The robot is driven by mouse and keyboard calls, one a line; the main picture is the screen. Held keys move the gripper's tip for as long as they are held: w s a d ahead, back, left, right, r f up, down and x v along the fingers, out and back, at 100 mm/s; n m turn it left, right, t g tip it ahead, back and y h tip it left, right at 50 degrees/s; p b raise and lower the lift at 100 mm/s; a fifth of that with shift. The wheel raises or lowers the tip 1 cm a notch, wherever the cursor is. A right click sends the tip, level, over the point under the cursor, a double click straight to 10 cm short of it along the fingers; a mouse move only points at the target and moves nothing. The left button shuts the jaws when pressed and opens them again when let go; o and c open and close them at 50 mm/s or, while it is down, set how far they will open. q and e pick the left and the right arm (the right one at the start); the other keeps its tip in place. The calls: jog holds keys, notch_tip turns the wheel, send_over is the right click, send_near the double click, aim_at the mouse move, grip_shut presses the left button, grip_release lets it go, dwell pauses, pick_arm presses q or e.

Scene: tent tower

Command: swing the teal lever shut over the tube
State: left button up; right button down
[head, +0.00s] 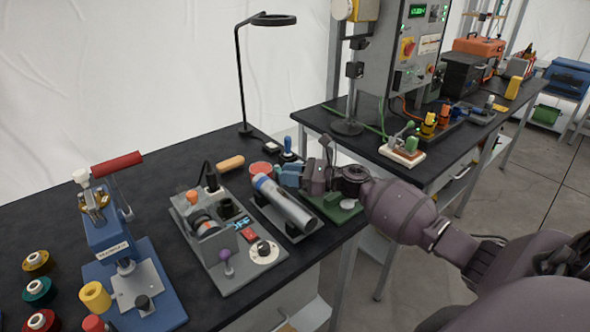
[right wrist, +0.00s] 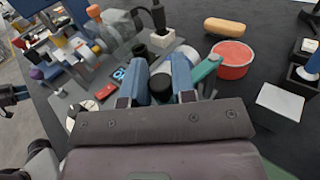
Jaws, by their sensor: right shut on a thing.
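The grey tube (head: 287,207) with a blue band at its far end lies in a dark cradle near the right part of the black bench. My right gripper (head: 288,176) is just right of the tube's far end. In the head view I cannot make out the lever. My left gripper is not seen.
A grey fixture board (head: 245,274) with knobs stands left of the tube. A round red dish (right wrist: 232,57) and a tan handle (head: 230,162) lie behind it. A blue press (head: 108,232) stands further left. A green plate (head: 348,207) lies under my right gripper.

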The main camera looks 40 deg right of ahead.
jog(key=shift+a+r+m+t+h+p, duration=0.2)
jog(key=shift+a+m+t+h+p, duration=0.3)
jog(key=shift+m+t+h, duration=0.3)
jog(key=shift+w+a+h, duration=0.1)
jog(key=shift+h, duration=0.2)
jog(key=shift+w+a+f+m+t+h+p, duration=0.1)
jog(key=shift+a+m+t+h+p, duration=0.05)
jog(key=shift+m+t+h+p, duration=0.2)
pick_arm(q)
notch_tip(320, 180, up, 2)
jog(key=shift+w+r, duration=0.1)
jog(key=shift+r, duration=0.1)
pick_arm(e)
jog(key=shift+f, duration=0.1)
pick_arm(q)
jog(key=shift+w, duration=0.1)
pick_arm(e)
jog(key=c, duration=0.9)
grip_release()
jog(key=shift+c, duration=0.2)
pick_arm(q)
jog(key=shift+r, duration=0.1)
